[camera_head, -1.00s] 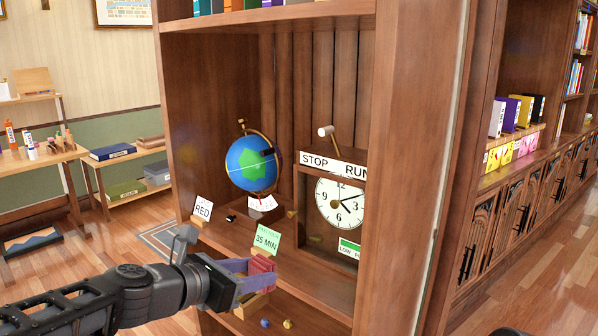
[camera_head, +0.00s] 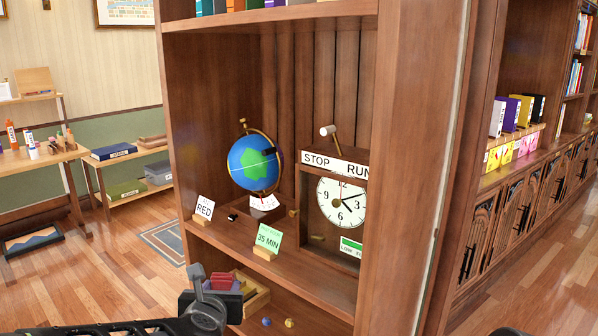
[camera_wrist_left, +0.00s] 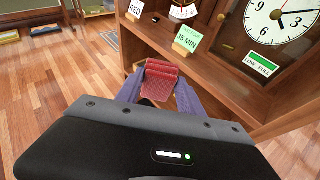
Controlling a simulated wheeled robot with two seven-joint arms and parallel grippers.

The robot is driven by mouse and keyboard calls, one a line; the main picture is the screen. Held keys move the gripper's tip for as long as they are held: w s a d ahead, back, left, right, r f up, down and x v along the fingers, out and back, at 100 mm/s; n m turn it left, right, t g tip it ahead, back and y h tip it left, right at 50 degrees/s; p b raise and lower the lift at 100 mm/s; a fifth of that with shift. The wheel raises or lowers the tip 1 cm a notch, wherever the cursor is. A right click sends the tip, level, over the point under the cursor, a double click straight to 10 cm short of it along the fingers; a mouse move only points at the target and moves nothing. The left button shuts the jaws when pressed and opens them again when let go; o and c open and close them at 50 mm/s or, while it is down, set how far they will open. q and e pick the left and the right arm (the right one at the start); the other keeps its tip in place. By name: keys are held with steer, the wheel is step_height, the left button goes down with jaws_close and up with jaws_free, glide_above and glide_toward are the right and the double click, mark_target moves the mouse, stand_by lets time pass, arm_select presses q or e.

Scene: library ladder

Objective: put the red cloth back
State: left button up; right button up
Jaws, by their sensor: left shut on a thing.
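My left gripper (camera_wrist_left: 160,88) is shut on the folded red cloth (camera_wrist_left: 164,69), with a purple finger on each side of it in the left wrist view. In the head view, the red cloth (camera_head: 220,282) shows just above the dark body of my left gripper, low in front of the bookcase. A light wooden tray (camera_head: 258,301) lies beside it on the lower shelf, partly hidden by the gripper. I cannot tell whether the cloth touches the tray. My right gripper is not in view.
On the shelf above stand a globe (camera_head: 254,163), a RED card (camera_head: 204,208), a green 35 MIN card (camera_head: 269,238) and a clock box (camera_head: 342,203). A blue ball (camera_head: 266,321) and a yellow ball (camera_head: 289,323) lie on the lower shelf. The floor at left is open.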

arm_select(q)
steer(key=s+d+f+m+h, duration=0.1)
steer(key=s+d+f, duration=0.3)
steer(key=d+f, duration=0.5)
steer(key=shift+d+f, duration=0.2)
steer(key=shift+f, duration=0.6)
steer(key=shift+s, duration=0.1)
steer(key=a, duration=1.2)
steer(key=shift+a, duration=0.4)
